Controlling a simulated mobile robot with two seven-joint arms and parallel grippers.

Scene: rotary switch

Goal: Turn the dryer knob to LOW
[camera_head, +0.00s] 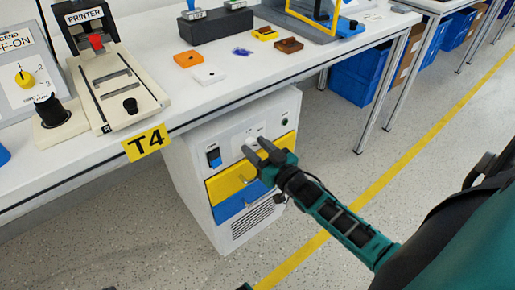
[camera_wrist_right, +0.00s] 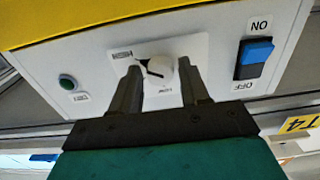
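The dryer (camera_head: 222,137) is a white cabinet under the table, with yellow and blue drawer fronts. In the right wrist view, which shows the panel upside down, the white round knob (camera_wrist_right: 160,68) sits on a white plate. A dark mark shows on the knob's left side, towards the HIGH label (camera_wrist_right: 122,54); the LOW label (camera_wrist_right: 165,91) is below the knob. My right gripper (camera_wrist_right: 159,70) is open, with one finger on each side of the knob; contact is unclear. In the head view my right gripper (camera_head: 257,146) hides most of the knob.
A blue ON/OFF switch (camera_wrist_right: 256,53) and a green button (camera_wrist_right: 67,82) flank the knob. The table edge with the T4 label (camera_head: 146,142) overhangs the dryer. The printer fixture (camera_head: 115,85) stands on the table. The floor right of the dryer is clear.

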